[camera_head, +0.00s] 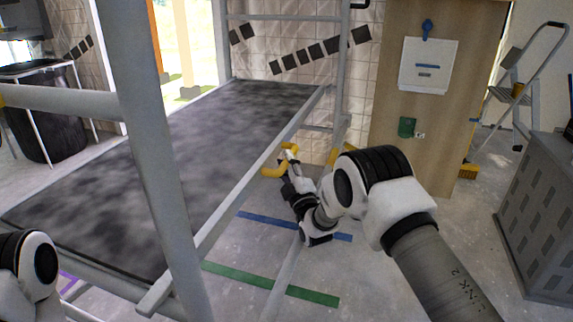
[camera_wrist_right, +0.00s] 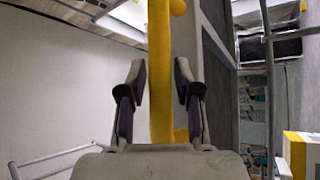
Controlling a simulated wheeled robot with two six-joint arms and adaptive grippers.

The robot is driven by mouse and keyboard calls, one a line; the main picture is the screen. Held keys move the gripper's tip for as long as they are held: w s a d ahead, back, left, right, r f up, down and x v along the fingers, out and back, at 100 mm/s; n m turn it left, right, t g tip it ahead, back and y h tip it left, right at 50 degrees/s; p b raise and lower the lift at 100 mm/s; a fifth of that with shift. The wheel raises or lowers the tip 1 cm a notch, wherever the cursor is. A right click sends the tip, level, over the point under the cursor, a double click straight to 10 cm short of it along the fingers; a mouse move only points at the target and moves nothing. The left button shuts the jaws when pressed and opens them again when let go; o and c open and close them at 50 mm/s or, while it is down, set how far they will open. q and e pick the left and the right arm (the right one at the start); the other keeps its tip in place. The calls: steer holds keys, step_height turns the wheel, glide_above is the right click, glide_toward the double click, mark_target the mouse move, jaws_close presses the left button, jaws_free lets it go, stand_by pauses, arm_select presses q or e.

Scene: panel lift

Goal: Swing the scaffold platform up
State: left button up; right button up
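The scaffold platform (camera_head: 235,115) is a long dark panel in a grey metal frame, lying roughly level between the scaffold uprights. A yellow handle (camera_head: 271,172) sticks out from its right edge in the head view. My right gripper (camera_head: 289,158) is at this handle. In the right wrist view, the handle (camera_wrist_right: 160,75) runs between the two fingers, with a small gap showing on each side. The right gripper (camera_wrist_right: 159,85) looks open around it. Of my left arm, only a white joint shows at the lower left. The left gripper is out of view.
A scaffold upright (camera_head: 155,160) crosses the left foreground. A wooden panel (camera_head: 440,105) stands behind my right arm, and a stepladder (camera_head: 530,85) is at the far right. A grey cabinet (camera_head: 540,220) is at the right edge. Floor with blue and green tape (camera_head: 270,284) lies open below.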

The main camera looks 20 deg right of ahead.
jaws_close()
step_height(320, 180, up, 18)
steer(key=w+d+m+g+h+p, duration=0.1)
steer(key=w+m+g+p, duration=0.1)
steer(key=p, duration=1.1)
steer(key=shift+d+p, duration=0.15)
steer(key=shift+p, duration=0.15)
steer(key=shift+f, duration=0.15)
steer(key=o, duration=0.6)
jaws_free()
steer(key=shift+s, duration=0.1)
steer(key=shift+f, duration=0.1)
steer(key=v, duration=1.2)
